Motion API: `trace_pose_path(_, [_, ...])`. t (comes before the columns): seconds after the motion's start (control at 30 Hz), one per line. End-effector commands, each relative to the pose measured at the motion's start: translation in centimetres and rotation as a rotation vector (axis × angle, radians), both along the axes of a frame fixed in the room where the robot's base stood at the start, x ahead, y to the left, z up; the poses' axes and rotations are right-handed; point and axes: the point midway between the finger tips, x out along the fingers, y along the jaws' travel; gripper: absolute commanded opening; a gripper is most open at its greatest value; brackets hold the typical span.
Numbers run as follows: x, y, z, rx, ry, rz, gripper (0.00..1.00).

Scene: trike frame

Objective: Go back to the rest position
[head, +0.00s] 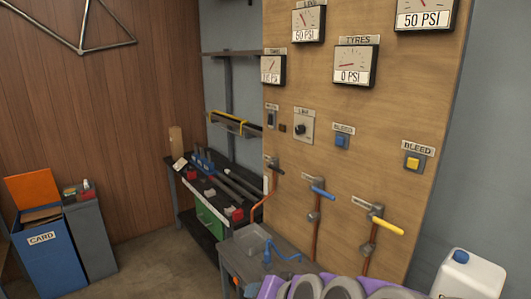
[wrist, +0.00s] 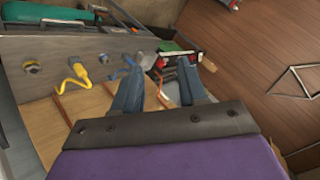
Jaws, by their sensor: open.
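My gripper (wrist: 158,66) shows in the wrist view with its two blue-grey fingers apart and nothing between them. Its dark palm bar and purple body fill the lower middle of that view. In the head view purple and grey parts of my own arm show at the bottom edge, but the fingertips cannot be made out there. A thin metal frame (head: 82,40) hangs on the wood wall at the upper left. A triangular frame also shows at the right of the wrist view (wrist: 296,84).
A wooden panel (head: 318,140) carries gauges, buttons and pipes with blue (head: 324,193) and yellow (head: 387,227) handles. A tool bench (head: 215,195) stands beyond. A blue card bin (head: 50,255) stands left. A white jug (head: 468,276) stands lower right. Floor (head: 150,262) is clear between.

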Motion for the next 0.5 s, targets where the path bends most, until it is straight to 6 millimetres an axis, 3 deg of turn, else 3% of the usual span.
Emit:
trace_pose_path(0.23, [-10.9, -5.9, -6.2, -0.329, 0.322, 0.192, 0.42])
trace_pose_path(0.4, [-18.5, -10.8, -8.2, -0.489, 0.570, 0.258, 0.42])
trace_pose_path(0.5, [-21.8, -12.8, -8.5, -0.541, 0.678, 0.276, 0.42])
